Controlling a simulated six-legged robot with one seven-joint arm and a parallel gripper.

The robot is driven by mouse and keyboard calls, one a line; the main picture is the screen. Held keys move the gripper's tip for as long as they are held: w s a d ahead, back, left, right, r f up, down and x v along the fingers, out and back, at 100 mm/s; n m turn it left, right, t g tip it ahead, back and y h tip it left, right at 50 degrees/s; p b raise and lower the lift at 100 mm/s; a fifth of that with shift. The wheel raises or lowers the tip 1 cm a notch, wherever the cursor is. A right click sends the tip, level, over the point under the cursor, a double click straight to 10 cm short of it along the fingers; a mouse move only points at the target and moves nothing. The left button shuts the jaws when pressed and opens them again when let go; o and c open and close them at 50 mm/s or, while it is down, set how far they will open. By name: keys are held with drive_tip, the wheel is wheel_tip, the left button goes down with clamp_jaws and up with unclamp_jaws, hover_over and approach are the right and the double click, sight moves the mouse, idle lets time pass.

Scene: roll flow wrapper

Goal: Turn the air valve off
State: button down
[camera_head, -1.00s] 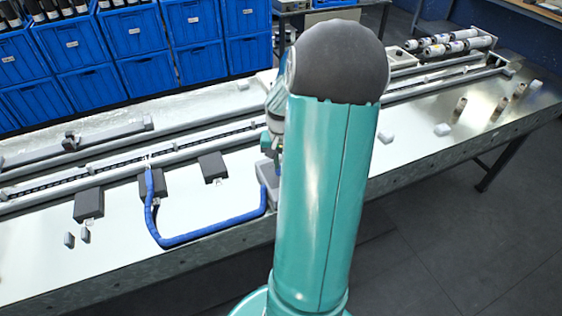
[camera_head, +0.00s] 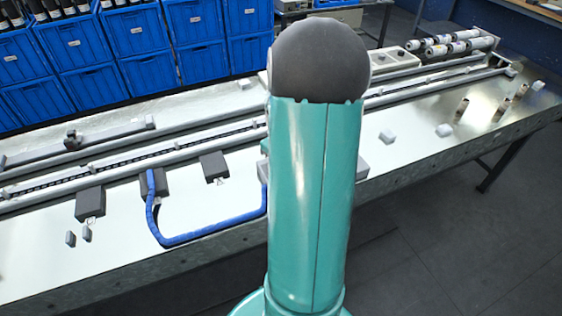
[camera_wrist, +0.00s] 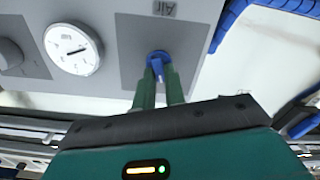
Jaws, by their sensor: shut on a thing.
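In the wrist view the air valve's blue handle (camera_wrist: 158,57) sits on a dark grey panel below a label reading "Air", which appears upside down. My gripper (camera_wrist: 159,76) reaches up to it with two green fingers, and they are shut on the blue handle. The handle's full shape and exact angle are partly hidden by the fingers. In the head view my teal arm covers the gripper and the valve; only edges of the grey box (camera_head: 362,170) that my arm stands in front of show beside it.
A round pressure gauge (camera_wrist: 73,48) and a grey knob (camera_wrist: 10,53) are left of the valve. A blue hose (camera_head: 205,232) loops over the table (camera_head: 110,250) to a dark block. Blue crates (camera_head: 135,35) stand behind. Several small grey blocks lie on the tabletop.

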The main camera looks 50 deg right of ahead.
drive_tip(key=shift+n, duration=1)
drive_tip(key=c, duration=1.5)
unclamp_jaws()
drive_tip(key=shift+o, duration=0.2)
drive_tip(key=shift+a, duration=0.1)
drive_tip(key=shift+r, duration=0.1)
wheel_tip(320, 180, up, 14)
